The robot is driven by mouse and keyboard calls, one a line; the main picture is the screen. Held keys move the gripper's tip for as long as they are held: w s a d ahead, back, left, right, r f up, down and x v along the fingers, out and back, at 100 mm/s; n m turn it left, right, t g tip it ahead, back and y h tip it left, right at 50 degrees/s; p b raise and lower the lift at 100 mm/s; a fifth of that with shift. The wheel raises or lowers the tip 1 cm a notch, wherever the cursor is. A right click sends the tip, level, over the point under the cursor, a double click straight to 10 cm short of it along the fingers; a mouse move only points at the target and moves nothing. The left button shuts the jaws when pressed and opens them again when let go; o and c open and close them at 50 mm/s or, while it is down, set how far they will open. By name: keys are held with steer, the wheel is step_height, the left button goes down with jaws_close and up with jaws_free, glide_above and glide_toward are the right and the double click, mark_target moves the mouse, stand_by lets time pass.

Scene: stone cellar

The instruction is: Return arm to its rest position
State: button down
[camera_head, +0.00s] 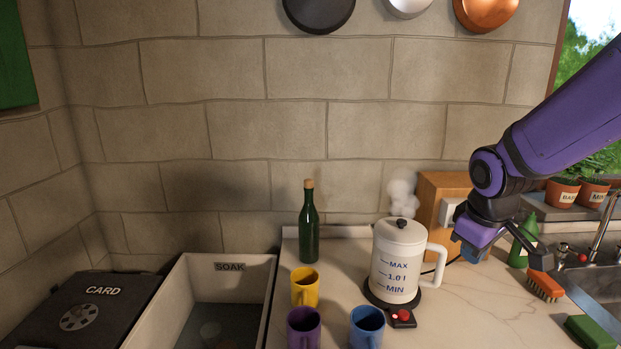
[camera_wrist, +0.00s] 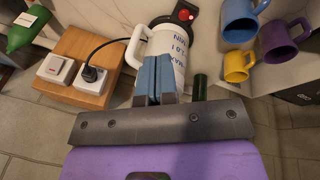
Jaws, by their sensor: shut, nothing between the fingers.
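My purple arm reaches in from the right side of the head view. My gripper (camera_head: 468,256) hangs to the right of the white kettle (camera_head: 396,262), near its handle and above the counter. In the wrist view my gripper's blue fingers (camera_wrist: 155,80) are together with nothing between them. They overlap part of the kettle (camera_wrist: 172,45) in that view; I cannot tell the exact gap. The kettle stands upright on its dark base, with a red switch in front and pale steam above it.
A wooden block with sockets (camera_wrist: 98,62) stands behind my gripper, a plug and cord in it. A green bottle (camera_head: 309,228) and yellow (camera_head: 305,288), purple (camera_head: 304,328) and blue (camera_head: 367,327) mugs stand left of or before the kettle. An orange brush (camera_head: 545,286) lies right, by the sink.

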steer(key=s+r+m+t, duration=0.1)
steer(key=s+r+m, duration=0.2)
steer(key=s+r, duration=0.3)
steer(key=s+d+r+m+t+y, duration=0.1)
steer(key=s+r+m, duration=0.2)
steer(key=s+r, duration=0.3)
steer(key=s, duration=0.5)
steer(key=shift+s, duration=0.35)
stand_by(5.9)
